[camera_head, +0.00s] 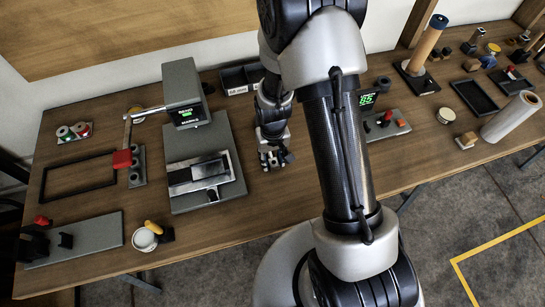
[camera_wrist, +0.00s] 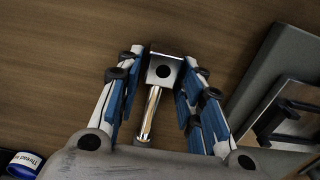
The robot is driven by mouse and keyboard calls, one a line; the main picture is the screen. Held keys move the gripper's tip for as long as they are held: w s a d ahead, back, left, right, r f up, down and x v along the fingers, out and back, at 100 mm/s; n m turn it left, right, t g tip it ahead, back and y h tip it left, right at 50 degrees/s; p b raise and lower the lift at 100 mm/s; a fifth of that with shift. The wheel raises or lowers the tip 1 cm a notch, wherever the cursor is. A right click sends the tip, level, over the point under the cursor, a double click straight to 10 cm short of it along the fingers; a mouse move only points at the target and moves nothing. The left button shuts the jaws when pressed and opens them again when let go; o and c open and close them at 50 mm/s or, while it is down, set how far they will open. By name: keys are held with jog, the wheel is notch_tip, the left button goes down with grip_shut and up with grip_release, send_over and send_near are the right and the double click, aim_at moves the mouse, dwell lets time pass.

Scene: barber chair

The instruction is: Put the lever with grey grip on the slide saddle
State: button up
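A metal lever piece shows in the wrist view: a square silver block with a dark round hole (camera_wrist: 164,72) and a bright rod running toward my palm. Its grip is hidden. My gripper (camera_wrist: 165,62) has its blue-padded fingers on both sides of the block. Whether they press on it cannot be told. In the head view my gripper (camera_head: 273,160) is low over the table, right of a grey machine (camera_head: 183,92). The machine's silver and black slide part (camera_head: 200,172), apparently the slide saddle, sits on its grey base. It shows partly in the wrist view (camera_wrist: 290,105).
A white cup (camera_head: 144,240) stands near the front edge. Black bins (camera_head: 238,80) are behind my gripper. A grey panel with red knobs (camera_head: 386,126) is right.

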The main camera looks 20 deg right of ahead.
jog(key=shift+o, duration=0.8)
